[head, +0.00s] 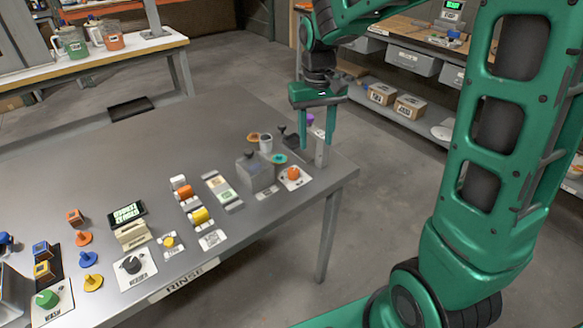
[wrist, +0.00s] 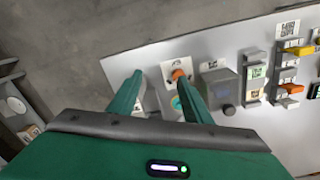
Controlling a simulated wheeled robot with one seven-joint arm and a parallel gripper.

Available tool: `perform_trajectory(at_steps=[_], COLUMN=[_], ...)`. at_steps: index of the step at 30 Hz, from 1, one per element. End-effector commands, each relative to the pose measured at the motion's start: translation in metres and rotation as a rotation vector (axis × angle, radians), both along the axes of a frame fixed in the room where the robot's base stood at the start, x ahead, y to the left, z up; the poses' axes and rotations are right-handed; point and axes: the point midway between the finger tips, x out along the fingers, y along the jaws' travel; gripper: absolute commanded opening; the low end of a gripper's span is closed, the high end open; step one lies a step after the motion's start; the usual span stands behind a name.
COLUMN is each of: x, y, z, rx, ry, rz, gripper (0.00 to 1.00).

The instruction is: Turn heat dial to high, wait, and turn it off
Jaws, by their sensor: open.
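No dial carries a label that I can read clearly as heat. An orange knob (head: 293,173) on a white plate sits near the right end of the steel table; it also shows in the wrist view (wrist: 179,74), beside the tip of the right finger. A black dial (head: 131,264) on a white labelled plate and a green knob (head: 47,298) on another are at the front left. My gripper (head: 317,142) is open and empty over the table's right end, and its fingers show in the wrist view (wrist: 157,76). A pale block (wrist: 150,100) lies between the fingers in that picture.
A grey box (head: 257,170) stands left of the orange knob. A teal disc (head: 278,158) lies behind it. Coloured switches (head: 200,215) and a small dark display (head: 126,213) are further left.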

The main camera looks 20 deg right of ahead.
Motion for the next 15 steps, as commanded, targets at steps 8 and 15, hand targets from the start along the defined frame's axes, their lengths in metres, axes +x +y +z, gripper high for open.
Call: perform_trajectory(at_steps=[8,15], x=[0.037,0.037], y=[0.046,0.047], z=[-0.017,-0.04], rx=[0.029,0.029], ry=[0.002,0.006], rz=[0.079,0.082], gripper=[0.45,0.45])
